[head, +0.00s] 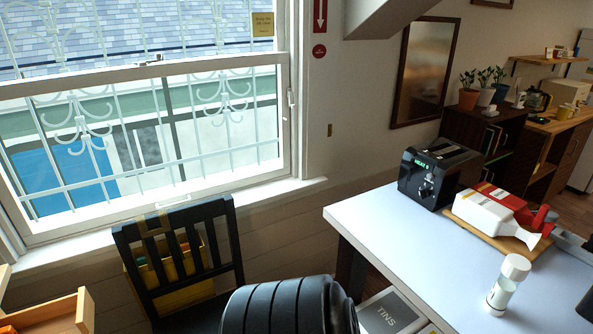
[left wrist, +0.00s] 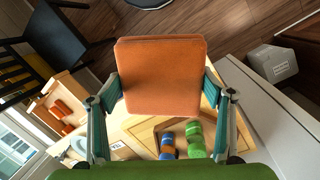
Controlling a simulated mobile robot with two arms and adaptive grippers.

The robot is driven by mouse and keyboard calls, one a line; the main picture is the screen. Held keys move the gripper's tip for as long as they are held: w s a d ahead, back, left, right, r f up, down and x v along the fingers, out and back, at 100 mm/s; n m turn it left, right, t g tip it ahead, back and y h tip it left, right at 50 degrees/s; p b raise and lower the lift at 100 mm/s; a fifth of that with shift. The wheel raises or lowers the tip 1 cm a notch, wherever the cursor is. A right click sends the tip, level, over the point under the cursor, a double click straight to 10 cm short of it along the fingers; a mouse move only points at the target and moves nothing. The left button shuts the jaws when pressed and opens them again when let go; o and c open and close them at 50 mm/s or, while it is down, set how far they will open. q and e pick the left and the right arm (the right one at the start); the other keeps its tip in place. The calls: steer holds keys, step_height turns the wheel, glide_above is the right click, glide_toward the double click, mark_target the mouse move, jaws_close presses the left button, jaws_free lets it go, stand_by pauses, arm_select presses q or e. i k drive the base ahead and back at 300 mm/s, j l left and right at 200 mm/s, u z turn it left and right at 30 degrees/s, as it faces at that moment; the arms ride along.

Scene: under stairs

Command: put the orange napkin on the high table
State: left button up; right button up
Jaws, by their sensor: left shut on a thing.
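The orange napkin (left wrist: 161,74), a flat folded square, is in the left wrist view between the teal-and-grey fingers of my left gripper (left wrist: 163,88). The fingers are shut on its two sides and hold it above a light wooden surface (left wrist: 118,133). In the head view, neither the napkin nor my left gripper shows. A white-topped table (head: 400,252) stands at the right of the head view; I cannot tell for sure whether it is the high table. My right gripper is in neither view.
The white-topped table carries a black toaster (head: 424,183), a white bottle (head: 484,213) on a board and a shaker (head: 508,285); its front left is clear. A black chair (head: 128,238) stands by the window. A grey box (left wrist: 271,64) is at the right of the wrist view.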

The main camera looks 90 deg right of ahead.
mark_target(440, 261)
steer(key=z, duration=3.45)
steer(key=i+l+z, duration=0.15)
steer(key=i+z, duration=0.6)
